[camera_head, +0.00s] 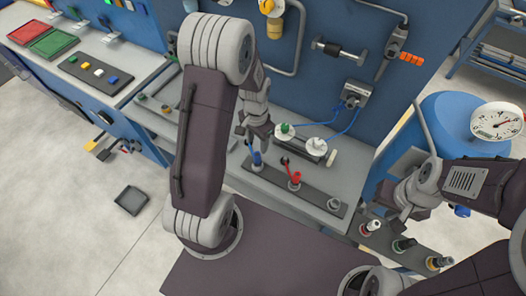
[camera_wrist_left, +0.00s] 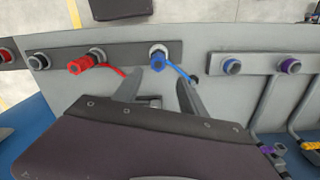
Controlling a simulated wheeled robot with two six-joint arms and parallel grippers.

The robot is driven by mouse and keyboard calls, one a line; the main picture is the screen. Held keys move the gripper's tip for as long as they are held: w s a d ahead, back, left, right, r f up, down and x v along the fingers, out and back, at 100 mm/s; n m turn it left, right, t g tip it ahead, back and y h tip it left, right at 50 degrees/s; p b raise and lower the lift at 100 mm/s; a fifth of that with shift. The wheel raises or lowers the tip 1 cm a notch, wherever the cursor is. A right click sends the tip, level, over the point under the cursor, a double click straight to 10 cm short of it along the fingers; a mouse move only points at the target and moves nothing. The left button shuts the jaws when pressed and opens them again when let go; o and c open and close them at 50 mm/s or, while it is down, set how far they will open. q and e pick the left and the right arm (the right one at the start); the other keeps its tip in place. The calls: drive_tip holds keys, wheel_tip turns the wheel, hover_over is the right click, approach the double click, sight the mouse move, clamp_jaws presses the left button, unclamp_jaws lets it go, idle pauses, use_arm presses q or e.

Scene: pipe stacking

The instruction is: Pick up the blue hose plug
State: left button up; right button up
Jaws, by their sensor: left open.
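The blue hose plug (camera_head: 256,159) stands at the left end of a dark strip on the grey bench in the head view. It also shows in the left wrist view (camera_wrist_left: 158,62), seated at a round fitting, with a blue strap running right to a black end piece. My left gripper (camera_head: 256,138) is open above the plug. In the left wrist view its two fingers (camera_wrist_left: 158,92) are spread, with the plug just beyond and between their tips; no contact is visible. My right gripper (camera_head: 392,213) is at the right, near a row of fittings; its jaw state is unclear.
A red plug (camera_head: 294,178) stands on the same strip (camera_head: 273,181), and shows in the left wrist view (camera_wrist_left: 82,65). A bare fitting (camera_head: 333,204) is at the strip's right end. A gauge (camera_head: 496,121) stands at right.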

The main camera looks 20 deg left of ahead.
sight(257, 154)
use_arm(q)
drive_tip(key=shift+s+d+r, duration=0.1)
drive_tip(key=shift+s, duration=0.05)
wheel_tip(257, 154, down, 4)
drive_tip(key=shift+r, duration=0.2)
drive_tip(key=shift+f, duration=0.25)
drive_tip(key=f, duration=0.2)
drive_tip(key=s+f+p, duration=0.1)
drive_tip(key=f, duration=0.1)
drive_tip(key=shift+d, duration=0.1)
drive_tip(key=shift+w+f, duration=0.2)
drive_tip(key=shift+f, duration=0.35)
clamp_jaws()
idle(0.4)
